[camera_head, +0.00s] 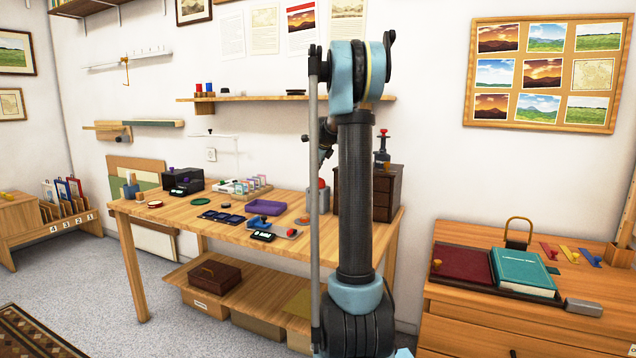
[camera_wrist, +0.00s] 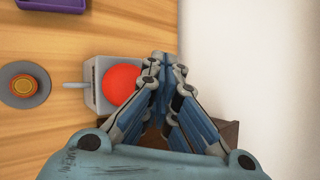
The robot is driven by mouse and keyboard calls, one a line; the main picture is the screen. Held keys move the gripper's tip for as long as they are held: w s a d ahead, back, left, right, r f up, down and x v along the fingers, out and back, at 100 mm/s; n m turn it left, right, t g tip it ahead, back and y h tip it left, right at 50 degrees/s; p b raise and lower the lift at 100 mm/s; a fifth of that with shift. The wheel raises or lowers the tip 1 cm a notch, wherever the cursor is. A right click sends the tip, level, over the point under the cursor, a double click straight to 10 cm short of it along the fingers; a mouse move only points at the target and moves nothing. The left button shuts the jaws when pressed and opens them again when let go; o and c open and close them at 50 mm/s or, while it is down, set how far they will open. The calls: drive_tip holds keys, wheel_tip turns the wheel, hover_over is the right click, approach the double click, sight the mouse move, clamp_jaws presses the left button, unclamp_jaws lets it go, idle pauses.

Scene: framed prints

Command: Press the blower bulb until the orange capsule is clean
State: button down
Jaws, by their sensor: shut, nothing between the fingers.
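The blower's red-orange bulb (camera_wrist: 121,84) sits in a grey housing (camera_wrist: 91,88) on the wooden table in the wrist view. A thin grey nozzle (camera_wrist: 73,85) points left from the housing. The orange capsule (camera_wrist: 22,86) rests on a round grey dish (camera_wrist: 41,96) in front of the nozzle. Its top looks brownish; I cannot tell how dirty it is. My gripper (camera_wrist: 163,58) is shut and empty. Its fingers cover the right edge of the bulb in the wrist view; contact is not clear. In the head view the bulb (camera_head: 322,184) is partly hidden by my arm.
A purple tray (camera_head: 265,207) and dark blue trays (camera_head: 222,217) lie left of the blower on the table. A dark drawer cabinet (camera_head: 382,197) stands at the table's right end. A white wall (camera_wrist: 250,80) rises close to my gripper's right.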

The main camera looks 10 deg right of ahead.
drive_tip(key=shift+r, duration=1.65)
drive_tip(key=s+a+f+n+g, duration=0.15)
drive_tip(key=s+n, duration=0.25)
drive_tip(key=s, duration=0.6)
drive_tip(key=s+a+f+n+g, duration=0.1)
drive_tip(key=s+a+f+n, duration=0.25)
drive_tip(key=s, duration=0.65)
drive_tip(key=s+a+f+n+g, duration=0.15)
drive_tip(key=s+n, duration=0.35)
drive_tip(key=s, duration=0.6)
drive_tip(key=s+f+n+g, duration=0.1)
drive_tip(key=s+f+n, duration=0.3)
drive_tip(key=s, duration=0.6)
drive_tip(key=s+f+n+g, duration=0.1)
drive_tip(key=s+f+n, duration=0.4)
drive_tip(key=s+f, duration=0.3)
drive_tip(key=s+a+f+n+g, duration=0.1)
drive_tip(key=s+f+n, duration=0.3)
drive_tip(key=s, duration=0.8)
wheel_tip(320, 180, down, 3)
drive_tip(key=shift+r+n+h, duration=0.1)
drive_tip(key=shift+n+h, duration=0.25)
drive_tip(key=shift+h, duration=0.05)
